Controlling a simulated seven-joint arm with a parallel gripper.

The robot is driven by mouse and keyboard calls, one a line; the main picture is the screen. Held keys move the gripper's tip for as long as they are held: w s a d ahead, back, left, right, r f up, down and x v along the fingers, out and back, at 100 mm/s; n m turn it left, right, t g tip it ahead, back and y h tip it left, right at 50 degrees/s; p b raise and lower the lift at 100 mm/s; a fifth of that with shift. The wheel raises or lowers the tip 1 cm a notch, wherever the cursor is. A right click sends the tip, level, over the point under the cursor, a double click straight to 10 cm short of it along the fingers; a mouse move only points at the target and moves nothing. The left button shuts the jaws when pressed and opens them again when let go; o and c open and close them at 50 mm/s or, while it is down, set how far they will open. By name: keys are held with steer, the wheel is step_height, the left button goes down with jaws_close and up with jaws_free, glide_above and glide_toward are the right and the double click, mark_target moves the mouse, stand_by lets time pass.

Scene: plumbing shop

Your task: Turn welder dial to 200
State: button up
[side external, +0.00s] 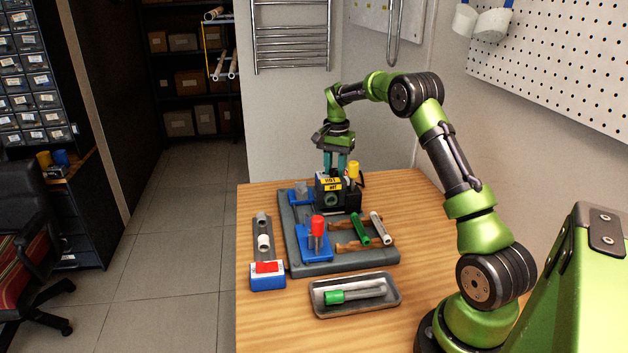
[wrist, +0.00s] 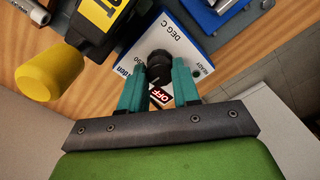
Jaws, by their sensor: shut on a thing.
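The welder (side external: 331,200) is a dark block with a yellow HOT label, at the back of a grey tray on the bench. In the wrist view its white and blue panel (wrist: 190,42) reads DEG C and READY. The black dial (wrist: 159,66) stands on this panel, between the two teal fingers of my gripper (wrist: 159,78). My gripper is shut on the dial. A small display (wrist: 160,96) below the dial reads OFF. The scale figures are mostly hidden, so the dial's setting cannot be read. In the side view my gripper (side external: 335,160) points down over the welder, and the dial is hidden.
A yellow-handled part (side external: 353,169) stands close beside my gripper. The grey tray (side external: 345,262) also holds a red-topped tool (side external: 317,228), a green-ended pipe (side external: 359,228) and a white pipe (side external: 380,228). A smaller tray (side external: 390,300) lies in front. The bench's right side is mostly clear.

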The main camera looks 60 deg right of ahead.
stand_by(0.3)
steer(key=n, duration=0.4)
steer(key=shift+r, duration=0.1)
steer(key=n, duration=0.8)
steer(key=shift+n, duration=1.9)
steer(key=o, duration=1)
